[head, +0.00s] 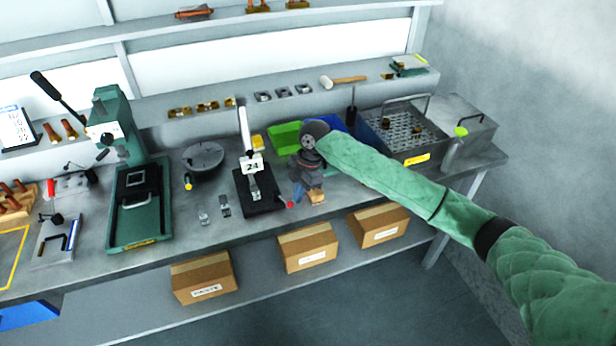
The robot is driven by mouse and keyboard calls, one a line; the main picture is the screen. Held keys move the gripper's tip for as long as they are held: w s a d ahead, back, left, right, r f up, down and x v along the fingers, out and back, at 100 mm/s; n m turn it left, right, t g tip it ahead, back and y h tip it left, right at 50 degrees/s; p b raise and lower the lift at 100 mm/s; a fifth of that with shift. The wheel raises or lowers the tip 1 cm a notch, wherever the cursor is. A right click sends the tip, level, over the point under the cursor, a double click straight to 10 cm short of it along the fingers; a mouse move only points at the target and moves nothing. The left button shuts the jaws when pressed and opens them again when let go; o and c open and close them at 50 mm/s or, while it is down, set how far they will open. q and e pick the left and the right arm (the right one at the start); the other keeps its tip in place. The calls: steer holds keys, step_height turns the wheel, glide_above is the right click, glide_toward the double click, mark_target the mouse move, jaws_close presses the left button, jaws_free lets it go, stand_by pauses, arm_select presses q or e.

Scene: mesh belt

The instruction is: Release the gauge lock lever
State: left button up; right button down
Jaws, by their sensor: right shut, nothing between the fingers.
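A gauge stand (257,202) with a black base, a white upright and a plate reading "24" stands at the middle of the bench. A lever with a small red knob (290,204) sticks out at the right of its base; I take this as the lock lever, though its shaft is hard to make out. My right gripper (316,197) is shut and empty, just right of the red knob, apart from it in the picture. Whether they touch in depth I cannot tell. My left gripper is not in view.
A green press (118,140) and a round grey plate (203,155) stand to the left. A green bin (284,138) is behind my gripper; a basket tray (405,130) is at the right. Cardboard boxes (308,247) sit on the shelf below.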

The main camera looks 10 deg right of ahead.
steer(key=shift+w+f, duration=0.1)
steer(key=shift+w+a, duration=0.55)
steer(key=shift+w, duration=0.05)
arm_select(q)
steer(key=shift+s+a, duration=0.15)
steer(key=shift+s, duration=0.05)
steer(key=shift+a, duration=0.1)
